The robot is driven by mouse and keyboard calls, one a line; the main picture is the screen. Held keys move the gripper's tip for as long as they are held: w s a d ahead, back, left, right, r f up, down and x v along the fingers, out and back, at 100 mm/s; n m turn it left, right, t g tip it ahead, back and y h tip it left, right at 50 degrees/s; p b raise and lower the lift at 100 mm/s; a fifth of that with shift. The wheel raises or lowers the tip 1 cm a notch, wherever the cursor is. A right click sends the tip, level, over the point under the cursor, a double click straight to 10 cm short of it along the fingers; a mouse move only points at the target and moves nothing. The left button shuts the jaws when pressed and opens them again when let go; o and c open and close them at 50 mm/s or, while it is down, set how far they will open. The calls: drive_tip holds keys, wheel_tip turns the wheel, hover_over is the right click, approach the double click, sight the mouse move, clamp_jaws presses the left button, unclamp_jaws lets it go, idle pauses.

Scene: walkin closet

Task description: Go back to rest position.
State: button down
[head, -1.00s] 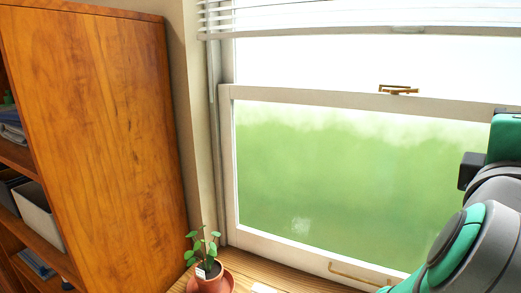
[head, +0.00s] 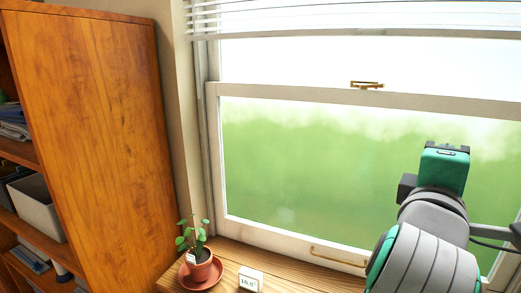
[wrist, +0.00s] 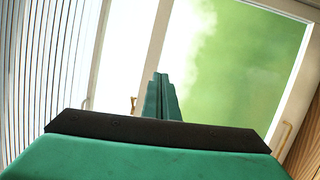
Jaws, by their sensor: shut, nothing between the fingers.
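My gripper (wrist: 163,80) shows in the wrist view with its two green fingers together and nothing between them. Past the fingertips is the window (wrist: 235,65), seen tilted. In the head view my arm rises at the right, in front of the window (head: 300,165), with its green end part near the lower pane. The fingers cannot be made out in the head view.
A wooden shelf unit (head: 95,130) with a bin (head: 38,208) stands at the left. A potted plant (head: 198,268) and a small white block (head: 250,280) stand on the wooden surface (head: 225,270) below the window. Blinds (head: 350,15) hang above.

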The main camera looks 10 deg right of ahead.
drive_tip(key=w+a+f+t+y, duration=0.1)
drive_tip(key=w+a+f, duration=0.15)
drive_tip(key=f, duration=0.45)
drive_tip(key=w+a+f+t+y, duration=0.1)
drive_tip(key=w+f, duration=0.3)
drive_tip(key=f, duration=0.3)
drive_tip(key=w+a+f+t+y, duration=0.1)
drive_tip(key=w+a+f, duration=0.1)
drive_tip(key=w+f, duration=0.35)
drive_tip(key=s+a+f+y, duration=0.1)
drive_tip(key=a+f+y, duration=0.1)
drive_tip(key=a+f, duration=0.45)
drive_tip(key=a+f+m+t+y, duration=0.1)
drive_tip(key=a+f, duration=0.2)
drive_tip(key=f, duration=0.6)
drive_tip(key=s+a+f+y, duration=0.1)
drive_tip(key=a+f+y, duration=0.1)
drive_tip(key=a+f, duration=0.35)
drive_tip(key=s+a+f+m+y, duration=0.3)
drive_tip(key=s+a+f+y, duration=0.1)
drive_tip(key=s+a+f, duration=1.05)
drive_tip(key=s+a+f+m+y, duration=0.1)
drive_tip(key=s+a+f+m, duration=0.1)
drive_tip(key=s, duration=0.6)
drive_tip(key=s+a+f+m+y, duration=0.1)
drive_tip(key=s+a+m+y, duration=0.1)
drive_tip(key=s, duration=0.7)
drive_tip(key=shift+s+a+f+y, duration=0.15)
drive_tip(key=shift+s+f+y, duration=0.05)
drive_tip(key=shift+f+y, duration=0.15)
